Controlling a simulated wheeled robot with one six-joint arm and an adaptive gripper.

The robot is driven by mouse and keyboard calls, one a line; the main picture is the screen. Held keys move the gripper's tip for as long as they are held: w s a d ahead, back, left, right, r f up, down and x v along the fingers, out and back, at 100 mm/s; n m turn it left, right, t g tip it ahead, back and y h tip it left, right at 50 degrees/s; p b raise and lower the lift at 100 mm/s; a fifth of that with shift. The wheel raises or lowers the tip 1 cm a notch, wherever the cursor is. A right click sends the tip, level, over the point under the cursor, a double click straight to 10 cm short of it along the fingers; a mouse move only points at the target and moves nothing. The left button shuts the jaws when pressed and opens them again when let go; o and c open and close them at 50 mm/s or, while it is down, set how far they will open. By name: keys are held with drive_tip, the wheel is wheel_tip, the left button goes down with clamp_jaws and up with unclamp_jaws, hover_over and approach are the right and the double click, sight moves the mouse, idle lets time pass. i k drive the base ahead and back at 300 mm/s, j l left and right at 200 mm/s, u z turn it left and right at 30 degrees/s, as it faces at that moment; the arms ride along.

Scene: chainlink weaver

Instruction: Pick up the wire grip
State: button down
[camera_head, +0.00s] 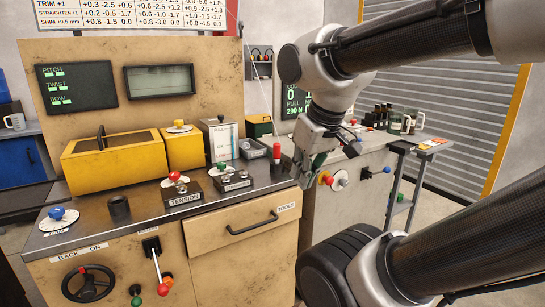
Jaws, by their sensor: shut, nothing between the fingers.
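My gripper (302,178) points down near the right end of the console top (140,205). Its fingers are shut with nothing between them. Just left of it, a small upright piece with a red top (277,152) stands above a dark round post (277,168). A thin pale line runs down toward it from the upper left. It may be the wire grip, but it is too small to tell. It looks apart from my fingers. A green part (319,160) shows beside my gripper and is partly hidden by it.
The TENSION box (182,190) with a red knob and a similar lever box (232,180) stand left of my gripper. Behind are a grey tray (252,148), a gauge box (219,137) and a yellow bin (115,158). A second cabinet (345,210) with knobs stands right.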

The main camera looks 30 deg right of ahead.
sight(277, 145)
drive_tip(key=i+l, duration=0.15)
drive_tip(key=l, duration=0.2)
drive_tip(key=i+l, duration=0.15)
drive_tip(key=l, duration=0.2)
drive_tip(key=i+l, duration=0.2)
drive_tip(key=l, duration=0.15)
drive_tip(key=i+l, duration=0.15)
drive_tip(key=l, duration=0.2)
drive_tip(key=i+l, duration=0.15)
drive_tip(key=l, duration=0.2)
drive_tip(key=z, duration=0.05)
